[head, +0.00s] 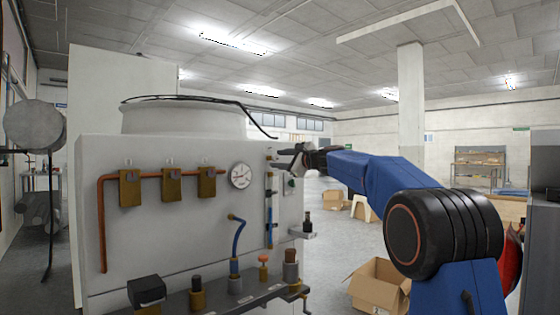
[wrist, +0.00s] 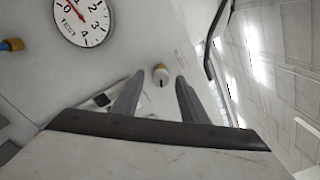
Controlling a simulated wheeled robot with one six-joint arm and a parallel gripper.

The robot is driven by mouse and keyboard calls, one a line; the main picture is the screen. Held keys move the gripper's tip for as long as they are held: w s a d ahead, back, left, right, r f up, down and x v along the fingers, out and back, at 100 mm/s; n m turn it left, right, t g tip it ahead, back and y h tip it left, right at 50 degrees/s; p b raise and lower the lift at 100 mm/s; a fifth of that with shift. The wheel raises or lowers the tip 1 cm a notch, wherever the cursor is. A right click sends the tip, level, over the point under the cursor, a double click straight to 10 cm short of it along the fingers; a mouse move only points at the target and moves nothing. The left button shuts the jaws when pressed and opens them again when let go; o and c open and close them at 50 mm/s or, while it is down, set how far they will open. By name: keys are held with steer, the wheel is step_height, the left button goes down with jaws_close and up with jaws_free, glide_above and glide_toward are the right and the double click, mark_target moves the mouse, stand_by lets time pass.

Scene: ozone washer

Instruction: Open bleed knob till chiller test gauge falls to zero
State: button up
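The test gauge (wrist: 83,18) is a round white dial marked TEST at the top left of the wrist view, cut by the frame edge. Its red needle points to the picture's upper left; I cannot read the exact value. A round gauge (head: 241,176) also shows on the machine front in the head view. A small round knob (wrist: 161,75), pale and orange with a dark mark, sits on the white panel. My gripper (wrist: 160,82) is open, its two grey fingers on either side of the knob in the picture; contact cannot be told. My gripper in the head view (head: 284,156) is at the machine's right edge.
The white machine (head: 210,255) carries brass valves (head: 168,187) on a copper pipe and a lower rail (head: 250,300) with several fittings, including an orange knob (head: 263,259). A small shelf (head: 302,234) juts out on the right. Cardboard boxes (head: 378,288) stand on the floor.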

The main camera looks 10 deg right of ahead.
steer(key=v, duration=1.7)
steer(key=shift+s, duration=0.2)
steer(key=s+a+f+n+g+h, duration=0.1)
steer(key=s+a+f+n+g, duration=0.3)
steer(key=s+f, duration=0.65)
steer(key=s+a+f+n+g+h, duration=0.15)
steer(key=s+a+f+n, duration=0.4)
steer(key=s+f, duration=0.55)
steer(key=s+d+f+n+g+h, duration=0.2)
steer(key=s+f+n, duration=0.3)
steer(key=s+f, duration=0.7)
steer(key=s+d+f+n+g+h, duration=0.3)
steer(key=s+f+n+h, duration=0.1)
steer(key=s+f, duration=0.9)
steer(key=s+n, duration=0.1)
steer(key=s, duration=0.3)
steer(key=shift+d+f, duration=0.15)
steer(key=shift+f, duration=0.15)
steer(key=shift+g, duration=0.25)
